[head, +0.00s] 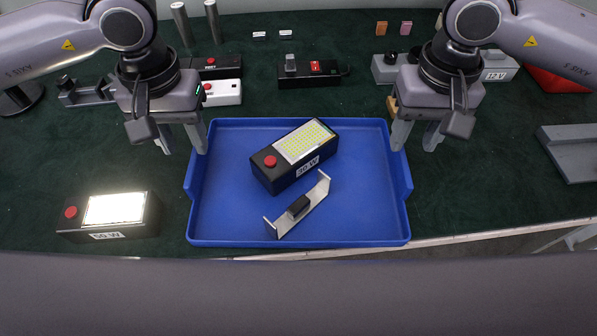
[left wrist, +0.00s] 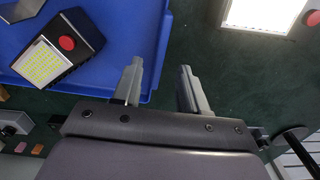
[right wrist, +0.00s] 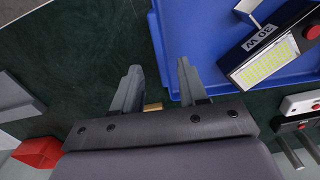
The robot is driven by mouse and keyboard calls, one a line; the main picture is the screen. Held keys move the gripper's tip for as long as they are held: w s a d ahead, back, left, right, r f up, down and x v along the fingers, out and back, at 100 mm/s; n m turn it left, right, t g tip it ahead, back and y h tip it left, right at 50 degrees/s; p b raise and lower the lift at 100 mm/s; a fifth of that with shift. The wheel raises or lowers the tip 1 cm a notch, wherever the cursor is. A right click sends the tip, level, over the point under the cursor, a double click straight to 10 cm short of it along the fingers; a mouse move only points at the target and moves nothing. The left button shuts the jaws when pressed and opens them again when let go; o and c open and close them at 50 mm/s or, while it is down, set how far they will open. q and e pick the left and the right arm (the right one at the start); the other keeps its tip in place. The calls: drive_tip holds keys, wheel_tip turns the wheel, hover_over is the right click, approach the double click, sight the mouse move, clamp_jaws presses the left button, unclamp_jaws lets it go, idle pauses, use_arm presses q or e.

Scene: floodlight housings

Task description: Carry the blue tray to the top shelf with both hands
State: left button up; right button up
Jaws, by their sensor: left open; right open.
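The blue tray (head: 235,215) lies flat on the green table near its front edge; it also shows in the left wrist view (left wrist: 110,15) and right wrist view (right wrist: 200,30). It holds a black 30 W floodlight (head: 285,172) and a grey metal bracket (head: 310,203). My left gripper (head: 184,148) is open at the tray's left rim, and my right gripper (head: 415,145) is open at its right rim. No shelf is visible.
A lit 50 W floodlight (head: 112,214) stands left of the tray. A white box (head: 222,92), black box (head: 310,75) and grey 12 V box (head: 497,66) stand behind. A grey bracket (head: 575,150) and red bin (head: 555,80) are at right.

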sight(193, 158)
use_arm(q)
drive_tip(key=shift+f, duration=3.1)
use_arm(e)
drive_tip(key=shift+f, duration=3.1)
use_arm(q)
clamp_jaws()
use_arm(e)
clamp_jaws()
drive_tip(key=shift+r, duration=0.1)
